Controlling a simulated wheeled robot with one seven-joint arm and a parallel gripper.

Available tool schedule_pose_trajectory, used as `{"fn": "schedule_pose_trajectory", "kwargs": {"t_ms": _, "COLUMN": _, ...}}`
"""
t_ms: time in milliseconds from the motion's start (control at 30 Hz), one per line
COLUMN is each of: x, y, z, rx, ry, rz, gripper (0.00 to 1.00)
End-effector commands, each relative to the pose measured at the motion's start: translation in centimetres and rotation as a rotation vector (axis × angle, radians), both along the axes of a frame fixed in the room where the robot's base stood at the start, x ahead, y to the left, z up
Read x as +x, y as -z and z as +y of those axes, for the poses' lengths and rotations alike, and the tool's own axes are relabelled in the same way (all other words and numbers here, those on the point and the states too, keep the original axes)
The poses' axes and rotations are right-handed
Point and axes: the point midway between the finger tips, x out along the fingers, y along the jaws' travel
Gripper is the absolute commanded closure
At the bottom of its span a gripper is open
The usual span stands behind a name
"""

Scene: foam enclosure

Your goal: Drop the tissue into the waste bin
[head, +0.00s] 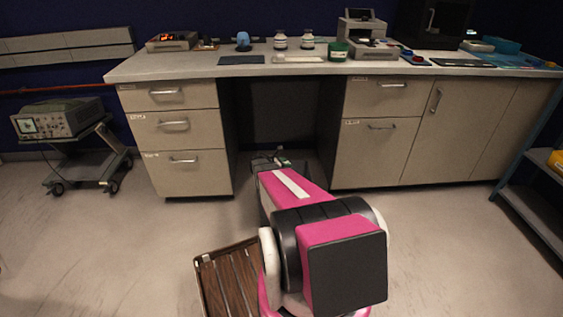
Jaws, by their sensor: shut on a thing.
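My gripper (277,158) is at the far end of my pink and black arm, in front of the dark knee space under the counter. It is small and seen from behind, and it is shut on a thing. A small pale patch, which looks like the tissue (283,160), shows at its tip; its shape is too small to make out. I cannot pick out a waste bin for certain in the head view; my arm hides part of the floor.
A long counter (150,66) with drawers stands ahead, with bottles, trays and instruments on top. A trolley (85,165) with an oscilloscope (58,118) stands at left. A blue shelf rack (530,205) is at right. A brown slatted wooden thing (228,285) is near below. Floor at left is clear.

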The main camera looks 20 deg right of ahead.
Motion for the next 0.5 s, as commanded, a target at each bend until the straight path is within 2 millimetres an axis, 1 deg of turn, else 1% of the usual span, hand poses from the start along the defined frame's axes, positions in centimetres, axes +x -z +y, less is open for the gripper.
{"fn": "schedule_pose_trajectory", "kwargs": {"t_ms": 167, "x": 0.1, "y": 1.3, "z": 0.0, "rx": 0.000, "ry": 0.000, "rz": 0.001, "gripper": 0.76}}
{"fn": "schedule_pose_trajectory", "kwargs": {"t_ms": 500, "x": 0.1, "y": 4.8, "z": 0.0, "rx": 0.000, "ry": -0.001, "rz": 0.002, "gripper": 0.76}}
